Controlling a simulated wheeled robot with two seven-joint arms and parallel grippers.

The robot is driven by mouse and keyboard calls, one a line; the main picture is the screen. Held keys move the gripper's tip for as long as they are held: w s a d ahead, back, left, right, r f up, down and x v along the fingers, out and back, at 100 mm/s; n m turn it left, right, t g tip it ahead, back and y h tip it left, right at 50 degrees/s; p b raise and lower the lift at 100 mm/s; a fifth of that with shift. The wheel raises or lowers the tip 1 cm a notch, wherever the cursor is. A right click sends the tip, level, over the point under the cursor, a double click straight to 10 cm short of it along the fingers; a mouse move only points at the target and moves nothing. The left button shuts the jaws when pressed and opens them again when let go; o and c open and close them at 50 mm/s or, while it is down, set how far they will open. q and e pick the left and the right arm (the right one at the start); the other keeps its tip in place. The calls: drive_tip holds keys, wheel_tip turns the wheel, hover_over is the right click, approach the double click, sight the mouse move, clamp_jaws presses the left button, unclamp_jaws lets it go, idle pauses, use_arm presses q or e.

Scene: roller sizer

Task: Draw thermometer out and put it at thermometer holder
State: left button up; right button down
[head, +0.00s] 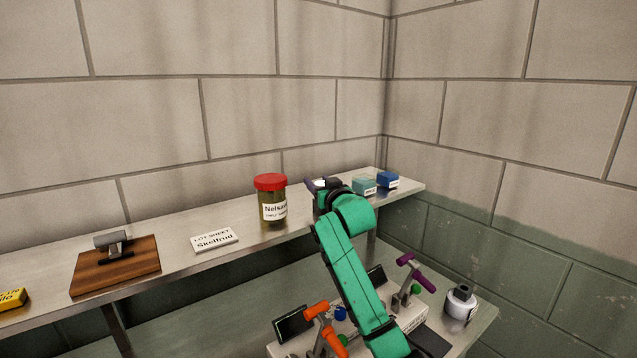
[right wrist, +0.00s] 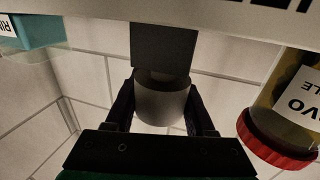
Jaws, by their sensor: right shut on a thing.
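My right gripper (head: 324,184) is at the back shelf, between the red-lidded jar and the teal box. In the right wrist view its fingers (right wrist: 160,98) are shut on a grey cylinder (right wrist: 160,104). A dark flat block (right wrist: 162,48) shows directly behind the cylinder. My arm hides most of the cylinder in the head view. I cannot tell whether it is the thermometer. No thermometer or thermometer holder can be plainly made out. My left gripper is not in view.
The red-lidded jar (head: 272,205) stands left of my gripper. The teal box (head: 364,184) and blue box (head: 388,179) are to its right. A label card (head: 214,239) and wooden board (head: 140,268) lie farther left. A machine with orange (head: 318,310) and purple handles (head: 424,282) stands below.

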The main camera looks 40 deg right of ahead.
drive_tip(key=shift+f+b, duration=0.3)
drive_tip(key=shift+f, duration=0.2)
drive_tip(key=shift+c, duration=0.9)
unclamp_jaws()
drive_tip(key=shift+s+a+f, duration=0.15)
drive_tip(key=shift+s, duration=0.2)
drive_tip(key=b+v, duration=0.5)
drive_tip(key=v, duration=0.9)
drive_tip(key=shift+w, duration=0.15)
